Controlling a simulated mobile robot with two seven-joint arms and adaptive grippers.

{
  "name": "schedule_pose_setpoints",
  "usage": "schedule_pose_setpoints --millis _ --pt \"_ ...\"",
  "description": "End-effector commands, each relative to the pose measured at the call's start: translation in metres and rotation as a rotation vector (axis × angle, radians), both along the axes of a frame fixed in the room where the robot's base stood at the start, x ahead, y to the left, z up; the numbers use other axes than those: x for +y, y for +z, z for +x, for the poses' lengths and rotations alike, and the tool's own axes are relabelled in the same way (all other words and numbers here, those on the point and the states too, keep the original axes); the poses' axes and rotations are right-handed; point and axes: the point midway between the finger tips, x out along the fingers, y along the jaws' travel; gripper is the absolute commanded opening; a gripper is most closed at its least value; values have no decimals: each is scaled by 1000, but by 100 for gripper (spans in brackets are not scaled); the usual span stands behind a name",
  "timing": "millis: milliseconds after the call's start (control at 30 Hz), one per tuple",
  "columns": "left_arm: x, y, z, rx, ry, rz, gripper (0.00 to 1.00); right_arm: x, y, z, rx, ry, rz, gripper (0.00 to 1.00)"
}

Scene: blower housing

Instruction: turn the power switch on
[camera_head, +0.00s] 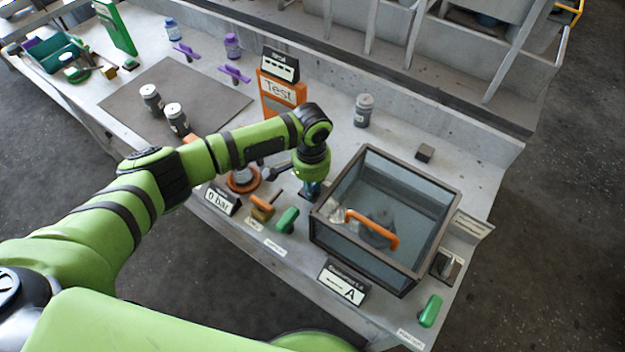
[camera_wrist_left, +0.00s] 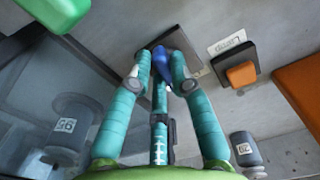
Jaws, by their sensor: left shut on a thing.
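My left gripper (camera_head: 311,190) reaches down at the left edge of the glass-walled box. In the left wrist view its teal fingers (camera_wrist_left: 161,62) are closed around a small blue switch knob (camera_wrist_left: 163,68) on a dark square plate (camera_wrist_left: 190,42). The fingers hide part of the knob, and I see no readable label for it, so I cannot confirm that it is the power switch. An orange switch (camera_wrist_left: 241,74) with a "Lamp" label (camera_wrist_left: 232,40) sits beside it. My right gripper is not in view.
The glass-walled box (camera_head: 335,178) with an orange handle (camera_head: 372,229) stands close by. Green handles (camera_head: 287,220) (camera_head: 430,310) sit along the bench front. An orange "Test" sign (camera_head: 281,92) stands behind my arm, and grey weights (camera_head: 363,111) stand on the bench.

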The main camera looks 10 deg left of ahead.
Motion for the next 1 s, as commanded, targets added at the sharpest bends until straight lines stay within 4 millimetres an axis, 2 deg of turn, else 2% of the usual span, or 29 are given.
schedule_pose_setpoints --millis 200,500,1000 --pt "2 1 -1 3 -175 -1 0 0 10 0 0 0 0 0" --pt "3 0 0 2 -340 0 0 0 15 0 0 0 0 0" --pt "4 -1 1 2 -407 0 0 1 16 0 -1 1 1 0"
